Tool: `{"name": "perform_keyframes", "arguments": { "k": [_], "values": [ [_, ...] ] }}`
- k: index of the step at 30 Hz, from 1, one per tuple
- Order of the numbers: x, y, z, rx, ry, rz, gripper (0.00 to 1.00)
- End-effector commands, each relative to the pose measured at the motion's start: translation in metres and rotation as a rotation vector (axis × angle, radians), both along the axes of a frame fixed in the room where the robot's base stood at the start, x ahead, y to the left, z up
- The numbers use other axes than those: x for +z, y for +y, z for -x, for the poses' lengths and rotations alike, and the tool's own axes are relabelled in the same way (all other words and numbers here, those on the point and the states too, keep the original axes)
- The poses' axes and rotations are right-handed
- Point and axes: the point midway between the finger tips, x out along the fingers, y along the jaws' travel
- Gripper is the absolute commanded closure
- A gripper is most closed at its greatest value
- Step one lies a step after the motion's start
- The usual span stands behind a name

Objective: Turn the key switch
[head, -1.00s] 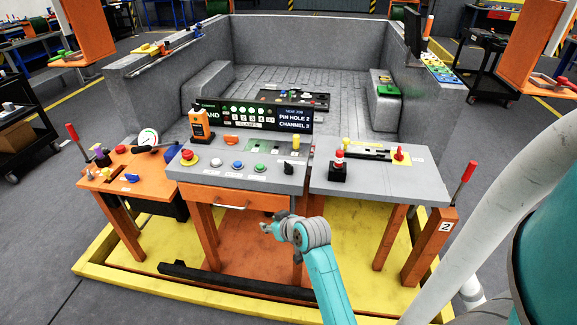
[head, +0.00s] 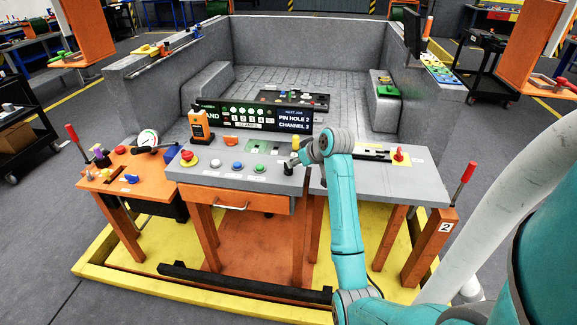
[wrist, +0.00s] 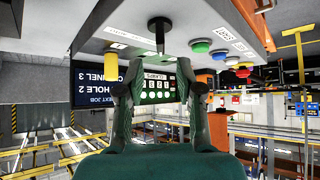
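The key switch (head: 288,169) is a small black knob at the right end of the grey console, beside the green button. In the wrist view, which is upside down, it is a black knob with a thin stem (wrist: 160,28) at the top centre. My gripper (head: 296,160) is close beside the key switch in the head view. In the wrist view my gripper (wrist: 160,92) has its two dark green fingers spread apart with nothing between them. The key switch lies beyond the fingertips, roughly centred between them, with a gap visible. My arm hides part of the area to its right.
A yellow knob (wrist: 110,66) stands near the key switch. Green (head: 259,168), blue (head: 237,165) and white (head: 214,162) buttons and a red emergency stop (head: 187,158) line the console. A black display (head: 255,117) stands behind. A lever panel (head: 400,154) is at right.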

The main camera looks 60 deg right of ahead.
Motion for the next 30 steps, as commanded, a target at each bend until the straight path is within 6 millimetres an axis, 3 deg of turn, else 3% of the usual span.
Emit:
{"name": "perform_keyframes", "arguments": {
  "k": [6, 12, 25, 30],
  "values": [
    [-0.028, -0.010, -0.026, 0.001, 0.003, -0.001, 0.64],
    [-0.045, -0.017, -0.042, 0.001, 0.001, 0.000, 0.64],
    [-0.051, -0.019, -0.048, 0.001, -0.001, 0.001, 0.64],
    [-0.051, -0.019, -0.048, 0.001, -0.001, 0.001, 1.00]
  ]
}}
